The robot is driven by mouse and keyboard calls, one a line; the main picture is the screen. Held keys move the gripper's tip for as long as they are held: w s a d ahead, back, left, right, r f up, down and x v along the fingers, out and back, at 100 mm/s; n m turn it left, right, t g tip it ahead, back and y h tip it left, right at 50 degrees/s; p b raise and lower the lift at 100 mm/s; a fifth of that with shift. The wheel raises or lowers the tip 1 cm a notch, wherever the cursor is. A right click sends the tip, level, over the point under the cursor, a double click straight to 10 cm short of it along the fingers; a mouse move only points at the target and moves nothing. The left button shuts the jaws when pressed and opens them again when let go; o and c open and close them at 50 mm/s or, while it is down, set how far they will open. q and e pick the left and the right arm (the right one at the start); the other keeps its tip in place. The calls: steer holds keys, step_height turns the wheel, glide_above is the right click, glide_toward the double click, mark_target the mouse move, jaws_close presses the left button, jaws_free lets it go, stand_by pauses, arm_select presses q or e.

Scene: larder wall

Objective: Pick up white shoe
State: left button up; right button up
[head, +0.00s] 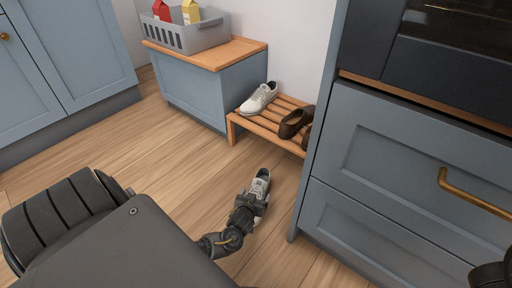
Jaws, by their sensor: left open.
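My right gripper cannot be made out.
Brown shoes (293,122) stand on the rack's right side. A blue-grey drawer cabinet (400,180) with a brass handle stands close on the right. A low bench (215,85) holds a grey crate (190,37) with cartons. Floor (160,150) is clear on the left.

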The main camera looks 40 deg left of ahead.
arm_select(q)
steer(key=shift+w+a+f, duration=0.1)
steer(key=shift+w, duration=0.15)
steer(key=shift+c, duration=0.5)
steer(key=c, duration=1.2)
